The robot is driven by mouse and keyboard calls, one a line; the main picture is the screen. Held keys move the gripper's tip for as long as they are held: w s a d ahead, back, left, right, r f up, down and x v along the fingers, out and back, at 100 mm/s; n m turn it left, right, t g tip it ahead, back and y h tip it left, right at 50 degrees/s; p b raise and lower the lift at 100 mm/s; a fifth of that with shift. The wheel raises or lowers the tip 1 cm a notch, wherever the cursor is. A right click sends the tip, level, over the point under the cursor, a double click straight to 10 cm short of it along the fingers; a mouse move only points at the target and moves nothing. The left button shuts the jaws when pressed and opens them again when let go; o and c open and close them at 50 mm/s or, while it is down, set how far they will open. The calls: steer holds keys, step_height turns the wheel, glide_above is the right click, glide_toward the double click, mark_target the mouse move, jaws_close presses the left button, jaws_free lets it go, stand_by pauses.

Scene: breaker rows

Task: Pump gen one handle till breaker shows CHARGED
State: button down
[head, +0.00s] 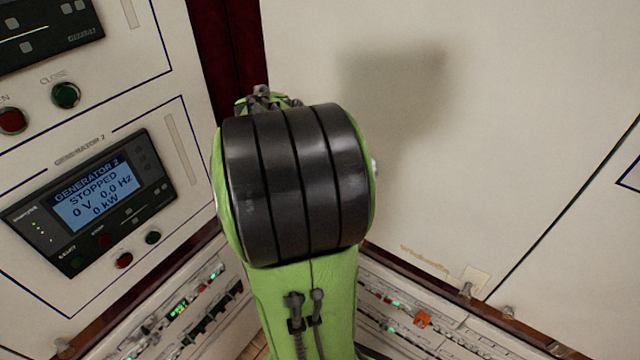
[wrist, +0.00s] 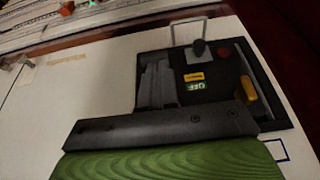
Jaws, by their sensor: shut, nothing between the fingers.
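In the wrist view the black breaker front (wrist: 222,112) is set in a pale cabinet door. It carries a yellow label (wrist: 194,76) too small to read and a green indicator (wrist: 195,87) that seems to read OFF, upside down. A lever handle with a yellow grip (wrist: 256,97) lies at the right of this front. A black knob (wrist: 199,49) and a red button (wrist: 225,54) sit near its top edge. My gripper (wrist: 158,62) is shut and empty, over the left part of the front, apart from the yellow grip. In the head view my arm hides the breaker and gripper.
In the head view a Generator 2 panel (head: 96,192) reads STOPPED, 0 V, at the left. A green button (head: 65,95) and red button (head: 12,121) sit above it. Pale cabinet doors (head: 530,110) stand at the right, with lit equipment rows (head: 190,300) along the bottom.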

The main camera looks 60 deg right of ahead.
steer(key=shift+h, duration=0.9)
steer(key=shift+w+a+f+b, duration=0.2)
steer(key=shift+a+f+b, duration=1.3)
steer(key=shift+b, duration=1.25)
steer(key=shift+f, duration=0.1)
steer(key=d+p+v, duration=0.1)
steer(key=p+v, duration=0.5)
steer(key=v, duration=0.7)
steer(key=shift+r, duration=0.45)
